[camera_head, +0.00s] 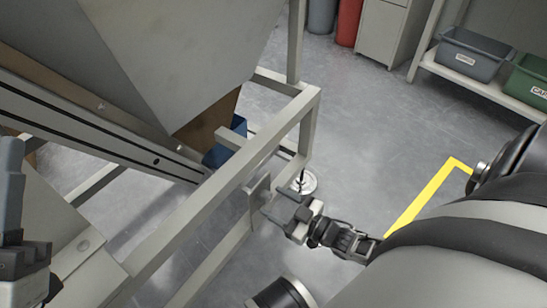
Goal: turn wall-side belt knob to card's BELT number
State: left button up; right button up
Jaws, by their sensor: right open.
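A small grey plate (258,197) is fixed to the outer side of the machine's frame rail. It may carry the belt knob, but no dial or number is readable from here. My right gripper (277,206) is open and empty, just right of this plate, with its fingers pointing toward it. A small gap seems to lie between them, though contact is hard to judge. My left gripper (14,205) is only partly in view at the left edge, and its jaw opening cannot be made out. No card with a BELT number is in view.
The pale metal frame (222,181) and sloping conveyor (98,124) fill the left side, under a large grey hopper (165,50). A blue bin (222,152) sits behind the rail. Grey floor with a yellow line (421,199) is clear to the right. A shelf holds a grey bin (470,57) and green bin (527,86).

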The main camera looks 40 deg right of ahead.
pick_arm(q)
jog(key=shift+s+d+r+m+h, duration=0.1)
jog(key=shift+s+r+m+h, duration=0.15)
jog(key=shift+m+h, duration=0.3)
pick_arm(e)
jog(key=shift+w+a, duration=0.25)
jog(key=shift+w, duration=0.4)
jog(key=c, duration=1)
pick_arm(q)
jog(key=shift+r, duration=0.1)
